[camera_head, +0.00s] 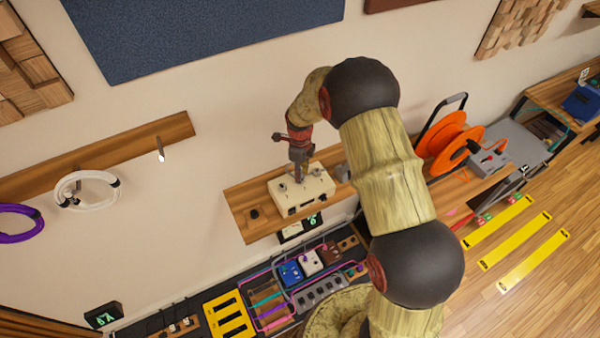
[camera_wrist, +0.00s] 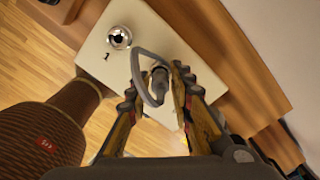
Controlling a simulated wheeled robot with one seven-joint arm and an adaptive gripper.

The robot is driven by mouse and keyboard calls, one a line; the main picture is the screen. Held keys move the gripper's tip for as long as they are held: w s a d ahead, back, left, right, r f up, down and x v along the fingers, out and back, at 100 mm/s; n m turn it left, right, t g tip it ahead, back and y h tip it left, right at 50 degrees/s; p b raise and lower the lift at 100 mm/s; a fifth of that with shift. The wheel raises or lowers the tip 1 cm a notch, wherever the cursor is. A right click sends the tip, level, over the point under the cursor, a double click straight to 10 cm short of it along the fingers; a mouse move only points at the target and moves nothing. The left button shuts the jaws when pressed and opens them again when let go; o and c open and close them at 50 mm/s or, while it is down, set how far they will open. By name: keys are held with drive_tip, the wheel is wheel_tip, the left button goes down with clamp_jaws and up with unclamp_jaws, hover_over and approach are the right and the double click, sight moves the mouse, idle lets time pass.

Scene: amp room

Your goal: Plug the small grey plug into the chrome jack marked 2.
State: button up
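A cream box (camera_head: 315,192) sits on a wooden wall shelf; it fills the middle of the wrist view (camera_wrist: 95,70). A chrome jack marked 1 (camera_wrist: 119,37) shows on its face, with nothing in it. A small dark grey plug (camera_wrist: 159,78) with a thin grey loop (camera_wrist: 137,70) beside it shows between my fingers. My gripper (camera_wrist: 155,82) is open, with a visible gap on either side of the plug. In the head view my gripper (camera_head: 299,172) points down over the box. I see no mark 2, and cannot tell whether the plug sits in a jack.
The wooden shelf (camera_head: 240,197) has a small black knob-like item (camera_head: 254,213) left of the box. An orange cable reel (camera_head: 447,140) stands to the right. A pedalboard (camera_head: 315,275) lies below. White cable (camera_head: 87,190) hangs on the wall at left.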

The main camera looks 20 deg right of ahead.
drive_tip(key=o, duration=0.3)
wheel_tip(320, 180, up, 12)
idle(0.7)
idle(0.6)
